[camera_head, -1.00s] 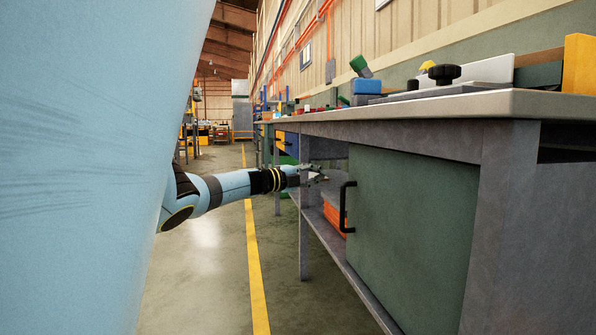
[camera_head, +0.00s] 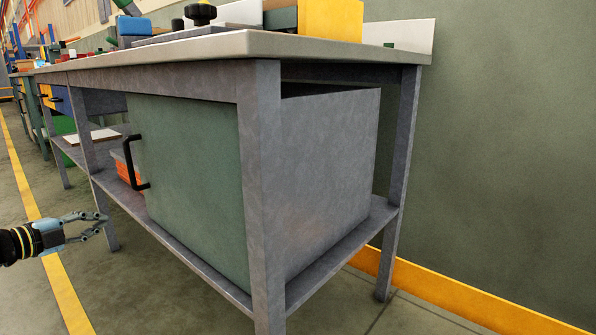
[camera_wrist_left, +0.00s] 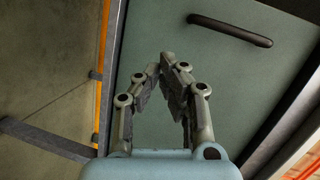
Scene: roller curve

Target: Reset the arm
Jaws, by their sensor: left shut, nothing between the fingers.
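My left gripper (camera_head: 98,224) enters from the left edge in the head view, in front of the workbench and apart from it. It is shut and empty; in the left wrist view its fingertips (camera_wrist_left: 166,64) come together. The green cabinet door (camera_head: 190,180) with a black handle (camera_head: 133,162) is to the right of the gripper. In the left wrist view the door (camera_wrist_left: 240,75) fills the background, with the handle (camera_wrist_left: 230,30) beyond the fingertips at the upper right. The door looks closed. My right gripper is not in view.
The grey workbench top (camera_head: 190,47) carries a black knob (camera_head: 200,13) and a yellow block (camera_head: 330,18). An orange item (camera_head: 124,170) sits on the lower shelf beside the cabinet. A bench leg (camera_head: 266,200) stands at the near corner. The floor left of the bench is open.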

